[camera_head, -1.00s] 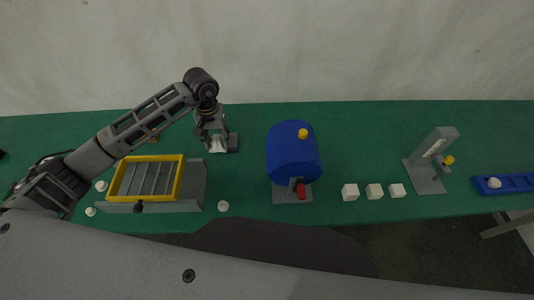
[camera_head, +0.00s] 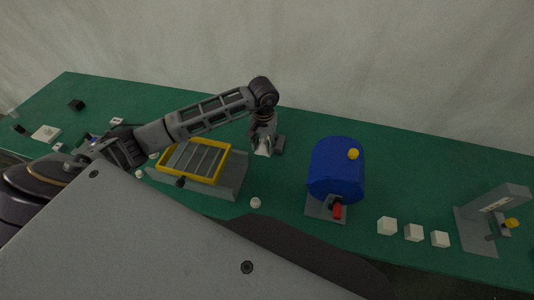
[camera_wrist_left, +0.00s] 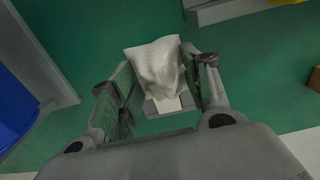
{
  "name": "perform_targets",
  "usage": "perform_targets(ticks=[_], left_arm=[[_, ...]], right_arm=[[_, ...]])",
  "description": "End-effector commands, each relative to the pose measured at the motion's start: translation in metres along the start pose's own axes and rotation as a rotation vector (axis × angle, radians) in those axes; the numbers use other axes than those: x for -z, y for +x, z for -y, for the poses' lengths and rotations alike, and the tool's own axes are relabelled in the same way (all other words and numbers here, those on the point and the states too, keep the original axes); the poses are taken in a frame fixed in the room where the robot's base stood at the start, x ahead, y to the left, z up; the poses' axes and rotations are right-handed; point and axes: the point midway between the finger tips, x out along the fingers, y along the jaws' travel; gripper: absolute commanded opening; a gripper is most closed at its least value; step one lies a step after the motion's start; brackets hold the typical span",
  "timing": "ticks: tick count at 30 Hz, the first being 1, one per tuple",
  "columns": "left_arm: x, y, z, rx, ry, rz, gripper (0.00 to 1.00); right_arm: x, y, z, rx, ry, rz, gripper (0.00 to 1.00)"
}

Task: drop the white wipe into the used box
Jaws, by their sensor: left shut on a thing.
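My left gripper (camera_head: 263,143) is shut on the white wipe (camera_head: 264,151), which hangs from the fingertips above the back part of the green table. In the left wrist view the crumpled wipe (camera_wrist_left: 157,65) sits between the two fingers of the gripper (camera_wrist_left: 165,78). A small grey block (camera_head: 280,144) is just right of the gripper. I cannot tell for sure which thing is the used box. A small orange-brown block (camera_wrist_left: 315,79) shows at the right edge of the left wrist view. My right gripper is not in view.
A yellow-framed grey tray (camera_head: 196,161) is left of the gripper. A blue drum (camera_head: 337,169) with a yellow knob stands to the right. Small items, including a black block (camera_head: 76,104), are at far left.

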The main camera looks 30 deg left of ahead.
Motion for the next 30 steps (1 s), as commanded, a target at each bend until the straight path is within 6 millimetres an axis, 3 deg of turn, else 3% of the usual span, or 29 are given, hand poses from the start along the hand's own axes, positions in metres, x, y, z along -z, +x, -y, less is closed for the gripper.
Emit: perform_targets(ticks=[7,20,30], left_arm=[[0.0,0.027,0.0,-0.001,-0.001,0.001,0.28],[0.0,0.032,0.0,0.0,0.0,0.0,0.28],[-0.001,0.062,-0.001,-0.001,-0.001,0.002,0.28]], right_arm=[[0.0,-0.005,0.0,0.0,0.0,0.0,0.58],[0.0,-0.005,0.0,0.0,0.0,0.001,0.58],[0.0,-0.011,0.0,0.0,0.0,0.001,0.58]])
